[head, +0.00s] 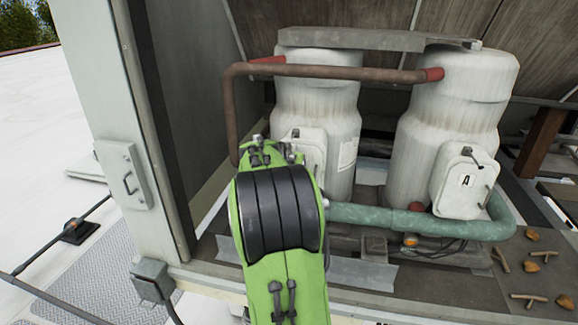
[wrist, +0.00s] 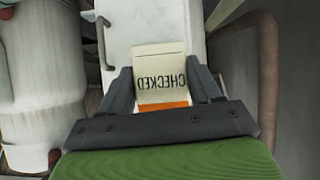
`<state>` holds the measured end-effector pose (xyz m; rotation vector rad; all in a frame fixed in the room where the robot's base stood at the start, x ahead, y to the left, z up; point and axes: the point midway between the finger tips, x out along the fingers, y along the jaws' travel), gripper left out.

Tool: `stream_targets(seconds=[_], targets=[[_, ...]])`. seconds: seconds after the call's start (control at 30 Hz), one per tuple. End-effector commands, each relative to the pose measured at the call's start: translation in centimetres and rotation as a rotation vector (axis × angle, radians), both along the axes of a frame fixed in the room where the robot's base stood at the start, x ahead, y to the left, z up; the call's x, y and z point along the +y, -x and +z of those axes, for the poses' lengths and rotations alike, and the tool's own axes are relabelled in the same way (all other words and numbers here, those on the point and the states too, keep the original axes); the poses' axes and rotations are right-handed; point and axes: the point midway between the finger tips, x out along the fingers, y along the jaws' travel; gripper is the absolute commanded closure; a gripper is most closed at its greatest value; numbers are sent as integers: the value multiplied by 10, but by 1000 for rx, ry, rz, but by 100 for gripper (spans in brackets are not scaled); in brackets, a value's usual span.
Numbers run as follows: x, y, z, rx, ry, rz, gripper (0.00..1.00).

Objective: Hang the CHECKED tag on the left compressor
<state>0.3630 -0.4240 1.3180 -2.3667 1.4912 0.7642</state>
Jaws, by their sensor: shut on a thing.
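The left compressor (head: 318,95) is a worn white cylinder in the head view, with a white box (head: 312,145) on its front, partly hidden by my green arm. My gripper (wrist: 164,76) shows in the wrist view, shut on the cream CHECKED tag (wrist: 160,57), which has an orange band and reads upside down there. In the wrist view the tag is in front of a white surface (wrist: 130,18), probably that box, with a bent metal handle or hook (wrist: 103,40) at its edge. I cannot tell whether the tag touches it. The gripper's fingers are hidden in the head view.
The right compressor (head: 452,110) has a box marked A (head: 460,183). A brown pipe (head: 330,72) crosses above and bends down at left. A green pipe (head: 375,216) runs low in front. A pale post (head: 120,120) stands left.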

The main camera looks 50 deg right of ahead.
Motion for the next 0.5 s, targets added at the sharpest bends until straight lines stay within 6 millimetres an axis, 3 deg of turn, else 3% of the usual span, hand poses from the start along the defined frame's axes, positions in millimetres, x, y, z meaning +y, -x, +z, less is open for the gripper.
stream_targets(seconds=[0.43, 0.47, 0.5], targets=[[0, 0, 1, 0, 1, 0, 97], [0, 0, 1, 0, 1, 0, 32], [0, 0, 1, 0, 1, 0, 26]])
